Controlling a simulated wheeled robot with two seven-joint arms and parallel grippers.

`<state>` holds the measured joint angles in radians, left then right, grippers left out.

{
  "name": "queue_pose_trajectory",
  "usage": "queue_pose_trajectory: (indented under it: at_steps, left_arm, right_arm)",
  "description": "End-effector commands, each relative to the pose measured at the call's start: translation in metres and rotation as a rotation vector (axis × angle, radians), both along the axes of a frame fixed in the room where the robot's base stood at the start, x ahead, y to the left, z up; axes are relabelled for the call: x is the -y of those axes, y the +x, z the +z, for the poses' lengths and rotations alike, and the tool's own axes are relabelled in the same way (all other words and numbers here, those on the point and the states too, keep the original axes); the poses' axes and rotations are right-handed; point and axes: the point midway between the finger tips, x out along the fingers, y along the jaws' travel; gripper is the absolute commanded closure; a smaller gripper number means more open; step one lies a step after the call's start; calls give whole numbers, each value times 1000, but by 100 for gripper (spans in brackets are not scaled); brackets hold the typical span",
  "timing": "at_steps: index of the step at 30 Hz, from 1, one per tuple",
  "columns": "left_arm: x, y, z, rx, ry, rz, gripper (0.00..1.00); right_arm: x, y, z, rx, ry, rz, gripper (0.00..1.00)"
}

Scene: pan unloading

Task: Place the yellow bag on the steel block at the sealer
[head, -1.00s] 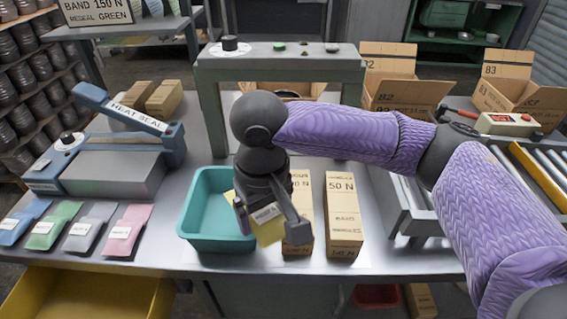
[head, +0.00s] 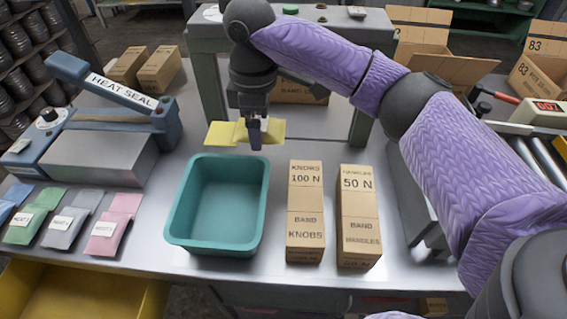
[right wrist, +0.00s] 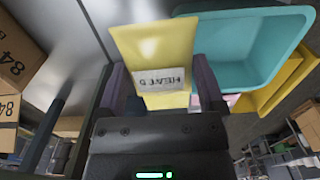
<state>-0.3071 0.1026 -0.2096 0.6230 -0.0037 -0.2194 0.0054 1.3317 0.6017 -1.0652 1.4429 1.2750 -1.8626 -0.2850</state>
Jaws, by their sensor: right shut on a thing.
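The yellow bag (head: 243,133) is held in my right gripper (head: 254,140), above the back edge of the teal bin. In the right wrist view the yellow bag (right wrist: 157,60) sits between the two fingers of my right gripper (right wrist: 160,92), with its white label facing the camera. The heat sealer (head: 105,120) stands at the left of the table. Its steel block (head: 102,157) is a bare flat surface in front of the raised "HEAT SEAL" arm. My left gripper is not in view.
The empty teal bin (head: 217,205) stands front centre, with cartons (head: 306,210) to its right. Blue, green, grey and pink bags (head: 112,228) lie in front of the sealer. A grey-green frame (head: 290,35) stands behind my right gripper. Table is clear between sealer and bin.

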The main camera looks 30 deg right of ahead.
Motion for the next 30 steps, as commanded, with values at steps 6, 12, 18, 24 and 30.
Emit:
queue_pose_trajectory:
  at_steps: [6, 12, 18, 24, 30]
  left_arm:
    - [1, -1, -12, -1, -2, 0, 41]
    - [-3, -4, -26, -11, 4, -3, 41]
    - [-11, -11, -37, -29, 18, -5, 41]
    - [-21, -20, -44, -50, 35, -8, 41]
    - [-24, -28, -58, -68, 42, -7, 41]
  right_arm:
    - [49, 9, -2, 1, 0, -4, 77]
    - [54, 9, -36, -3, -2, 1, 77]
    - [53, 9, -67, -1, 0, 1, 77]
    - [53, 9, -87, -1, 0, 1, 77]
    - [53, 9, -124, -2, -1, 0, 77]
